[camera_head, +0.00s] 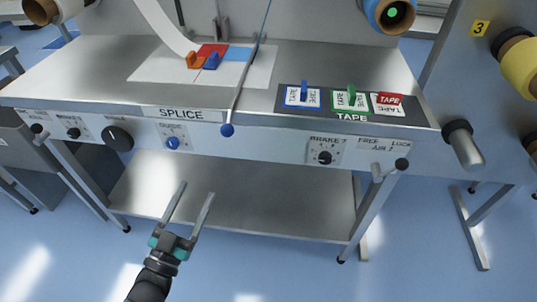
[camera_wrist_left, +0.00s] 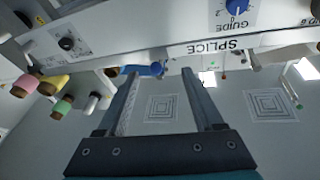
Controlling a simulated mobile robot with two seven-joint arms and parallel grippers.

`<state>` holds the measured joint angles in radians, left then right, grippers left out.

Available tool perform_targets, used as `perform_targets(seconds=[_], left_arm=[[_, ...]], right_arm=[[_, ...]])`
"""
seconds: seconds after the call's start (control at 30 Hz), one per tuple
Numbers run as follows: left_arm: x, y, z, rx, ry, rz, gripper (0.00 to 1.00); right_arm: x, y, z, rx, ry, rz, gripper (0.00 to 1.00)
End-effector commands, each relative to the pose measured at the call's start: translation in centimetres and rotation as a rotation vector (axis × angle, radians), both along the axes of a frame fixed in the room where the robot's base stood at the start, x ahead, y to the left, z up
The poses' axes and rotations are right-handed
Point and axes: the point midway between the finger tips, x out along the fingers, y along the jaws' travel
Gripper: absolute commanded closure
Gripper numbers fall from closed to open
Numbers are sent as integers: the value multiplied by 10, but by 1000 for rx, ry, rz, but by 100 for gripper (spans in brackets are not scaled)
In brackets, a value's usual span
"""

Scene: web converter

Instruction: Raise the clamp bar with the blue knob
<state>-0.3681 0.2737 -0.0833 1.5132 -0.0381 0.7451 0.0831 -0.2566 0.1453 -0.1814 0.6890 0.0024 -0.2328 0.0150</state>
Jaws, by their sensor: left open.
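The clamp bar (camera_head: 241,83) is a thin rod running from the back of the splice table down to its front edge. Its blue knob (camera_head: 227,130) sits at the near end, just past the edge, in front of the panel. My left gripper (camera_head: 196,189) is open and empty, below and slightly left of the knob, its fingers pointing up toward the table. In the left wrist view, a blue knob (camera_wrist_left: 150,70) shows between and beyond the open fingertips (camera_wrist_left: 160,76), apart from them. The right gripper is not in view.
The front panel carries a blue GUIDE knob (camera_head: 172,143), a black knob (camera_head: 118,137) and a BRAKE 2 knob (camera_head: 325,157). Tape pieces lie on the dark tape mat (camera_head: 352,117). A lower shelf (camera_head: 270,205) is behind my gripper. The space around my fingers looks clear.

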Motion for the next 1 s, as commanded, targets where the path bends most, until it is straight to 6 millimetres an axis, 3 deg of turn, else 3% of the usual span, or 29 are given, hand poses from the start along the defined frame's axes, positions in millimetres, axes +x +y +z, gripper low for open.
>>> perform_targets(seconds=[0.1, 0.27, 0.8, 1.0], left_arm=[[-2, -2, 23, -7, -95, -26, 31], [5, -6, 34, -10, -121, -33, 31], [98, -36, 72, -11, -118, -32, 31], [121, -43, 82, -11, -116, -31, 31]], right_arm=[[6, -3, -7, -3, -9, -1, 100], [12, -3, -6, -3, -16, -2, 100], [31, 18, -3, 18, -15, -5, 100], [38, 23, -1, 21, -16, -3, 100]])
